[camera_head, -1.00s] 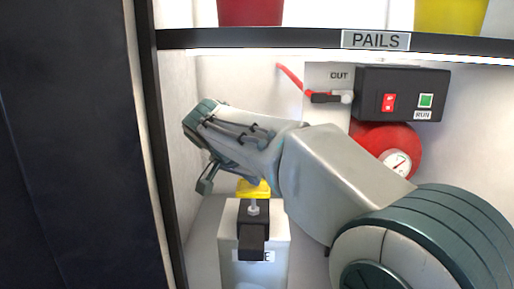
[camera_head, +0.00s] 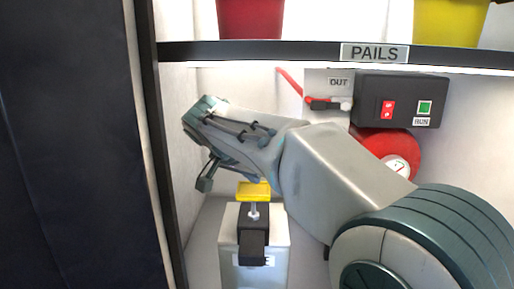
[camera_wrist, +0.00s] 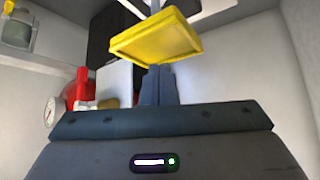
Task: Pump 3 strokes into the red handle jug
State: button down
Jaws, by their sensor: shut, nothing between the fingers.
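A yellow press pad (camera_head: 254,191) tops a black pump head (camera_head: 253,225) on a pale box-shaped container (camera_head: 228,262), whose label is partly covered. In the wrist view, a yellow pad (camera_wrist: 157,38) shows just beyond the fingertips. My gripper (camera_head: 205,184) is shut and empty, up and to the left of the pad in the head view. In the wrist view my gripper (camera_wrist: 160,72) points towards the pad's underside in the picture; I cannot tell whether they touch. I cannot make out a jug with a red handle in either view.
A shelf edge labelled PAILS (camera_head: 375,53) runs above, with a red pail (camera_head: 250,18) and a yellow pail (camera_head: 447,22). A black switch box (camera_head: 405,90), a red tank (camera_head: 385,143) and a gauge (camera_head: 396,167) are behind my arm. A dark panel (camera_head: 70,150) stands left.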

aim_at(249, 194)
jog(key=shift+f+b, duration=2.5)
jog(key=shift+f, duration=0.45)
jog(key=shift+r, duration=0.1)
jog(key=shift+r+p, duration=2.3)
jog(key=shift+r, duration=0.6)
jog(key=shift+r+p, duration=1.6)
jog(key=shift+r, duration=0.45)
